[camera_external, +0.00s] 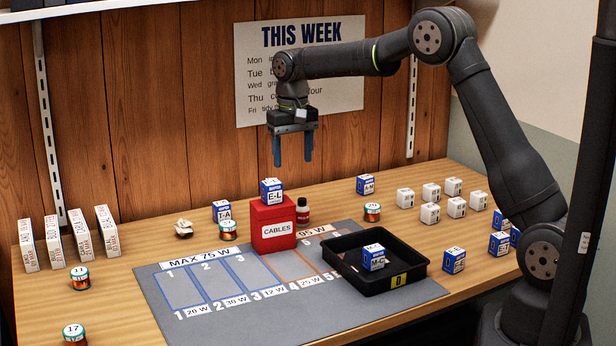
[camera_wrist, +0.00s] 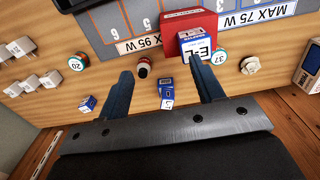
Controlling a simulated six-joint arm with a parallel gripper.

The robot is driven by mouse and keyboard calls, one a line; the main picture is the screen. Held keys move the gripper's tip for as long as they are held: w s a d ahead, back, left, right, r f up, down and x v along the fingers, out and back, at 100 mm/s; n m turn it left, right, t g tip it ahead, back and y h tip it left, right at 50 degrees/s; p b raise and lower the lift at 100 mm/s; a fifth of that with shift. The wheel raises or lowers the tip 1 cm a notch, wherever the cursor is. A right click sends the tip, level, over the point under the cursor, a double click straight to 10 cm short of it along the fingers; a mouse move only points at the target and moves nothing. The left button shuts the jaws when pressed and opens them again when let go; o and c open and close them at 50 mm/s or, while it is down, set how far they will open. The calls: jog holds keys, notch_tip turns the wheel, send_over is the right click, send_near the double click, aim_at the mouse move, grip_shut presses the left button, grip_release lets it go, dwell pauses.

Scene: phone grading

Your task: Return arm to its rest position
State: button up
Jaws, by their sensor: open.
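My gripper (camera_external: 294,146) hangs in the air above the back of the table, pointing down. Its two blue fingers are apart with nothing between them in the outside view. In the wrist view my gripper (camera_wrist: 165,84) is also open and empty, with the tabletop below it. My dark arm arches over from its base at the right. Under and in front of the gripper, a blue and white box marked E-L (camera_external: 271,192) sits on top of the red CABLES box (camera_external: 272,230), apart from the fingers.
A grey mat (camera_external: 180,322) with numbered slots covers the front middle. A black tray (camera_external: 344,287) marked D holds a blue box (camera_external: 373,257). White blocks (camera_external: 431,191) stand at right, white boxes (camera_external: 106,232) at left. A paper sign (camera_external: 300,70) hangs on the wall behind the gripper.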

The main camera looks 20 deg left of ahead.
jog(key=w+d+r, duration=0.3)
jog(key=w+d, duration=0.1)
jog(key=d, duration=0.2)
jog(key=w+d+f, duration=0.7)
jog(key=d+f, duration=0.4)
jog(key=d, duration=0.2)
jog(key=s+a+f, duration=0.1)
jog(key=a+f, duration=0.2)
jog(key=s+a+f, duration=0.1)
jog(key=a+f, duration=0.1)
jog(key=a, duration=0.2)
jog(key=s+a+f, duration=0.2)
jog(key=a+f, duration=0.1)
jog(key=shift+a+f, duration=0.35)
jog(key=shift+a, duration=0.05)
jog(key=shift+w+f, duration=0.1)
jog(key=shift+f, duration=0.5)
